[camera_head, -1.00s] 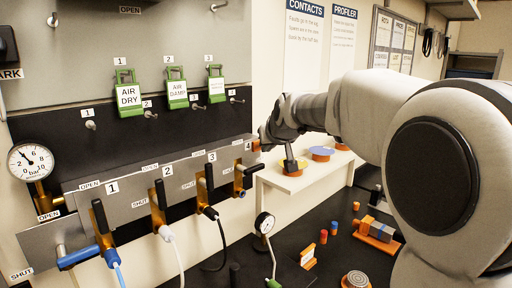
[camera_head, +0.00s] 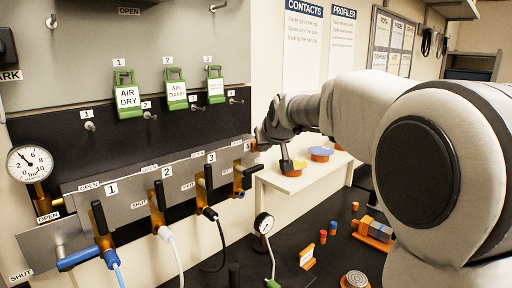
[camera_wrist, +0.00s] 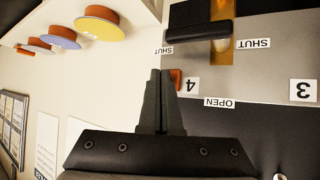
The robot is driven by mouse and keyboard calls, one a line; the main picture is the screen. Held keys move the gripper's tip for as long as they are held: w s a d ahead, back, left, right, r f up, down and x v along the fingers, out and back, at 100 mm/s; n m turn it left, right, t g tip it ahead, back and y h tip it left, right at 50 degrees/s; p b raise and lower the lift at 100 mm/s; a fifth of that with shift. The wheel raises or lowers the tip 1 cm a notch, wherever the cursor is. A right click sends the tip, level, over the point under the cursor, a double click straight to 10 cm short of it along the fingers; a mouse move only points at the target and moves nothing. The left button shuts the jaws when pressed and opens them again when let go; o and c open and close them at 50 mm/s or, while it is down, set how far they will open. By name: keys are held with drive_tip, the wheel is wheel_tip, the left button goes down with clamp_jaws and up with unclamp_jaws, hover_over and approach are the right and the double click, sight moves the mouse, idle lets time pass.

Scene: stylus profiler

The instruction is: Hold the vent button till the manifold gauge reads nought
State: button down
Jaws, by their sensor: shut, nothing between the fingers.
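The manifold (camera_head: 140,195) is a long grey panel with black-handled valves numbered 1 to 4. A small orange-red button (camera_wrist: 176,79) sits at its end beside label 4, and it shows partly in the head view (camera_head: 254,146). My gripper (camera_wrist: 160,73) is shut and empty, with its fingertips right beside the button; I cannot tell whether they touch or press it. In the head view my gripper (camera_head: 258,140) is at the manifold's right end. The round white manifold gauge (camera_head: 30,163) is at the left; its needle points up and left, well off nought.
A white shelf (camera_head: 300,180) with coloured discs stands right of the manifold. A second small gauge (camera_head: 264,223) stands on the dark bench below. Green tags (camera_head: 127,95) hang above the manifold. The black handle of valve 4 (camera_wrist: 200,31) is close to my fingers.

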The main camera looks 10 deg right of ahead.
drive_tip(key=shift+w+a, duration=0.3)
drive_tip(key=shift+w, duration=0.05)
idle(2.0)
idle(0.3)
drive_tip(key=shift+s+d+b, duration=0.45)
drive_tip(key=shift+s+d, duration=0.1)
drive_tip(key=shift+s, duration=0.15)
drive_tip(key=shift+s+d+b, duration=0.75)
drive_tip(key=shift+s+b, duration=0.15)
drive_tip(key=shift+s, duration=0.1)
drive_tip(key=shift+s+d+b, duration=0.7)
drive_tip(key=shift+s+b, duration=0.2)
drive_tip(key=shift+s, duration=0.1)
